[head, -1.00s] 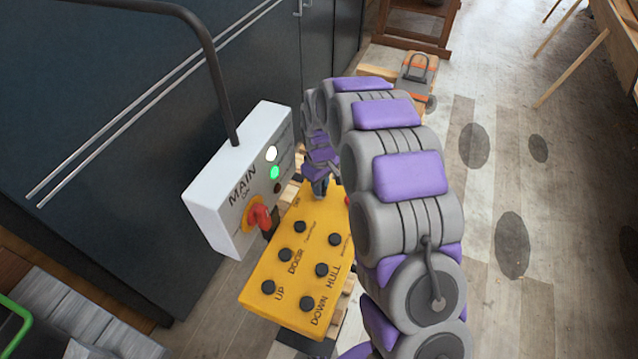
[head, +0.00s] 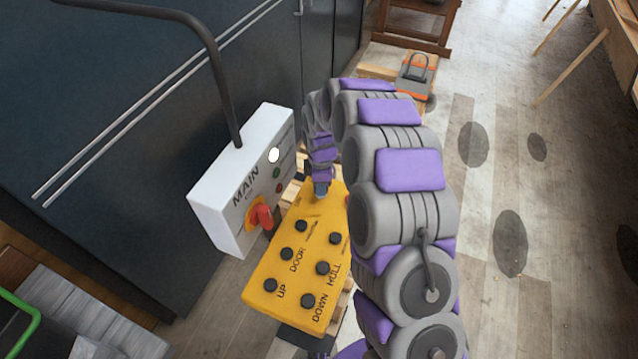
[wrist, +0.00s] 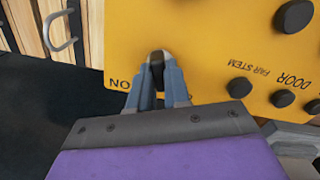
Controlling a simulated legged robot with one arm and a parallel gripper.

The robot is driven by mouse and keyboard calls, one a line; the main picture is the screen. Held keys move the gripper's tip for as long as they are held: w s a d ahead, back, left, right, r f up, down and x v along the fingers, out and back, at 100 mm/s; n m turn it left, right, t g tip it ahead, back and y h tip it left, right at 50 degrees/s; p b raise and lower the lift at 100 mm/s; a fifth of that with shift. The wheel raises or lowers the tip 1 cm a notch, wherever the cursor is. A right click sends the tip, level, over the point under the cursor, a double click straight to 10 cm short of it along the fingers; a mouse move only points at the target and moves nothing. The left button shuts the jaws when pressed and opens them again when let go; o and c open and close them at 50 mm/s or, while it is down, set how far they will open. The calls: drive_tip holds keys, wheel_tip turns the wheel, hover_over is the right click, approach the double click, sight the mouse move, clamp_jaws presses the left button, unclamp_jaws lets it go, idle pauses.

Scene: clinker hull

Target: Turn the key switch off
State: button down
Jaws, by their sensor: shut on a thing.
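The yellow control box (head: 300,250) stands below the white MAIN panel, with black buttons marked DOOR, HULL, UP and DOWN. My gripper (head: 320,188) is at its far end, pointing down at the face. In the wrist view my gripper (wrist: 157,78) has both fingers closed on the dark key switch (wrist: 157,57) near the box edge. Part of a label shows just left of the fingers. The fingers cover most of the key, so its exact angle is hard to tell. In the head view my gripper hides the key.
The white MAIN panel (head: 225,195) has a red rotary handle (head: 262,215), a lit white lamp (head: 274,155) and a dark green lamp (head: 277,173). A dark cabinet (head: 130,130) stands behind. A pallet lies beyond the box. Open floor (head: 510,190) lies to the right.

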drive_tip(key=shift+w+d+n, duration=0.1)
drive_tip(key=shift+n, duration=0.5)
drive_tip(key=c, duration=1.1)
unclamp_jaws()
drive_tip(key=shift+d, duration=0.2)
drive_tip(key=shift+a, duration=0.1)
drive_tip(key=shift+a+r, duration=0.1)
drive_tip(key=shift+r, duration=0.05)
drive_tip(key=shift+w+a+r, duration=0.1)
drive_tip(key=shift+r, duration=0.25)
wheel_tip(320, 180, up, 16)
drive_tip(key=shift+r+p, duration=0.15)
drive_tip(key=shift+p, duration=0.15)
drive_tip(key=shift+d, duration=0.25)
